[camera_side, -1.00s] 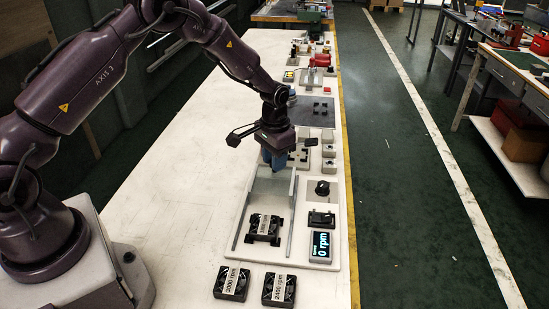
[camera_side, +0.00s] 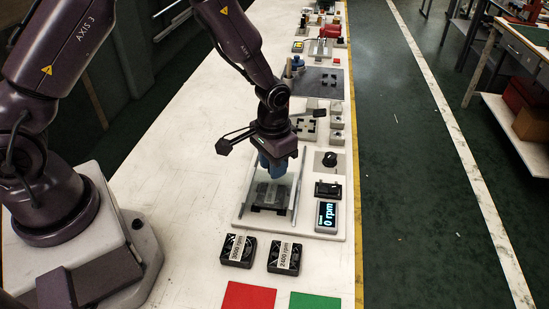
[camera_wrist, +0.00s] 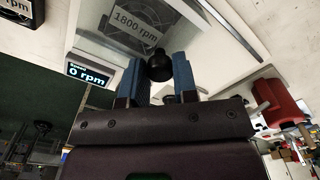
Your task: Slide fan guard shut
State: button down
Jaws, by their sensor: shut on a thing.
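The fan guard (camera_side: 286,182) is a see-through sliding panel between two pale side rails; its sheet also shows in the wrist view (camera_wrist: 200,42). The fan labelled 1800 rpm (camera_side: 268,199) lies beneath it and shows dimly through the panel, and so does its label in the wrist view (camera_wrist: 136,20). My gripper (camera_side: 272,170) is over the back part of the guard. In the wrist view its blue fingers (camera_wrist: 160,74) are shut on the guard's black knob (camera_wrist: 158,63). In the side view the fingers hide the knob.
A display reading 0 rpm (camera_side: 326,216), a black switch (camera_side: 327,189) and a dial (camera_side: 330,159) stand right of the rails. Two loose fans, 3000 rpm (camera_side: 238,250) and 2400 rpm (camera_side: 284,257), lie in front. Red (camera_side: 248,297) and green (camera_side: 315,302) squares lie nearer.

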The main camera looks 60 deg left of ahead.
aim_at(262, 183)
jog(key=shift+s+d, duration=0.25)
jog(key=shift+d, duration=0.05)
jog(key=c, duration=1)
grip_release()
jog(key=shift+c, duration=0.2)
jog(key=shift+o, duration=0.7)
jog(key=shift+a, duration=0.1)
jog(key=shift+w, duration=0.1)
notch_tip(262, 183, up, 13)
jog(key=s+a+r+t, duration=0.1)
jog(key=s+r+t, duration=0.1)
jog(key=s+r, duration=0.5)
jog(key=s+a+r+t, duration=0.2)
jog(key=s+r+t, duration=0.1)
jog(key=s+r, duration=0.5)
jog(key=s, duration=0.3)
jog(key=shift+s+a, duration=0.3)
